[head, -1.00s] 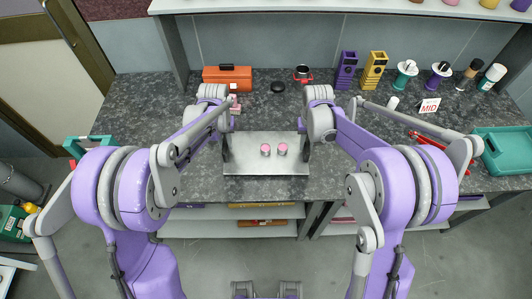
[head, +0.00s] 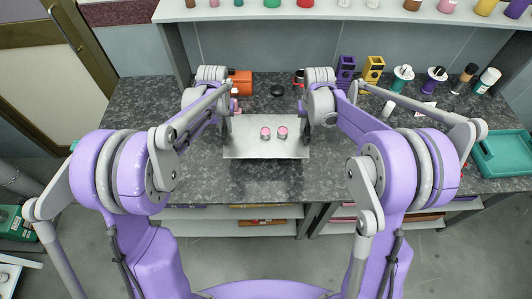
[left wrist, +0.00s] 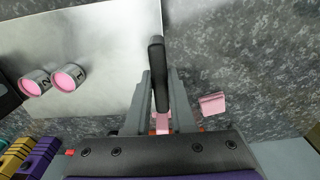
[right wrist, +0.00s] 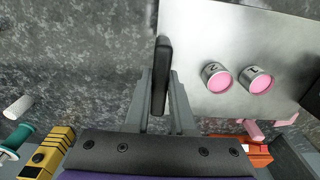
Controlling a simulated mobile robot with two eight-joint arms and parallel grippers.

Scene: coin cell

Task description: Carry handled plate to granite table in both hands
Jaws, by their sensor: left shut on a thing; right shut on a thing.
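The handled plate (head: 266,150) is a flat silver sheet with a black handle at each side. It is over the granite table (head: 200,185); I cannot tell if it touches the stone. Two small metal cylinders with pink tops, a left one (head: 265,132) and a right one (head: 283,131), stand upright on it. My left gripper (left wrist: 160,95) is shut on the left handle (left wrist: 157,60). My right gripper (right wrist: 160,95) is shut on the right handle (right wrist: 162,60). In the head view, my wrists partly hide both grippers.
Behind the plate are an orange box (head: 241,83), a black round piece (head: 277,91), and purple (head: 345,72) and yellow (head: 372,72) racks. Spools and bottles stand at the back right. A green tray (head: 500,152) is at the right. The granite in front of the plate is clear.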

